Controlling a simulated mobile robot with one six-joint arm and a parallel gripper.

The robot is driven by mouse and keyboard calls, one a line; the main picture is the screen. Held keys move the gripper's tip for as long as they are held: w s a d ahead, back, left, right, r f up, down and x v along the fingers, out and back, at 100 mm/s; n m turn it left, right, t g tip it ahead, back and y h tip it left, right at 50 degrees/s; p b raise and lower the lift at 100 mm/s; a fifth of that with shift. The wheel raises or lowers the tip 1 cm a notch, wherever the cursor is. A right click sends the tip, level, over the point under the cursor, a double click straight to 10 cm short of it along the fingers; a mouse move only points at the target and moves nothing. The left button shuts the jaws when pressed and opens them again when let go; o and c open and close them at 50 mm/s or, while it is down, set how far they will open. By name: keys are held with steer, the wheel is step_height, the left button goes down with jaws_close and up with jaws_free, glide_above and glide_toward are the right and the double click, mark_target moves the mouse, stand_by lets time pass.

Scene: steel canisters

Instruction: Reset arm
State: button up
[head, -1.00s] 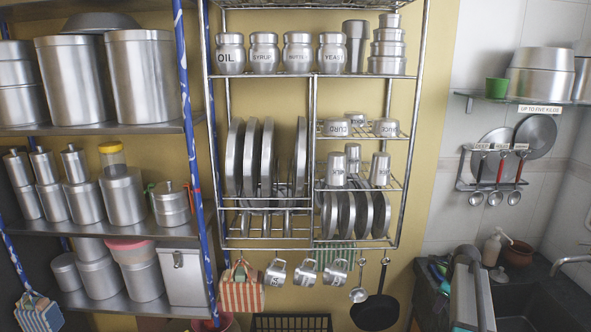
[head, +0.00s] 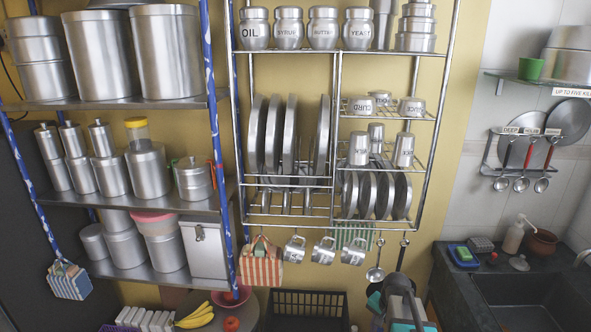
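Part of my arm (head: 402,304), grey and dark with a teal edge, rises from the bottom edge of the head view, right of centre. It stands in front of the lower wall and covers part of the black pan. No fingertips show, so I cannot see my gripper or whether it holds anything.
Shelves of steel canisters (head: 178,52) stand left. A wire wall rack (head: 335,110) holds labelled jars, plates and cups; mugs (head: 324,250) hang below. Bananas (head: 195,316) and a black crate (head: 308,304) are low at centre. A counter with a dark sink (head: 520,300) is right.

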steer(key=s+a+f+n+g, duration=0.1)
steer(key=s+a+f+n, duration=0.3)
steer(key=s+a+n, duration=0.6)
steer(key=s+f+g+b, duration=0.3)
steer(key=s+f+g, duration=0.3)
steer(key=s+f, duration=1.4)
steer(key=s, duration=0.5)
steer(key=shift+a+f, duration=0.3)
steer(key=shift+f, duration=0.1)
steer(key=shift+w+d, duration=0.1)
steer(key=shift+d, duration=0.05)
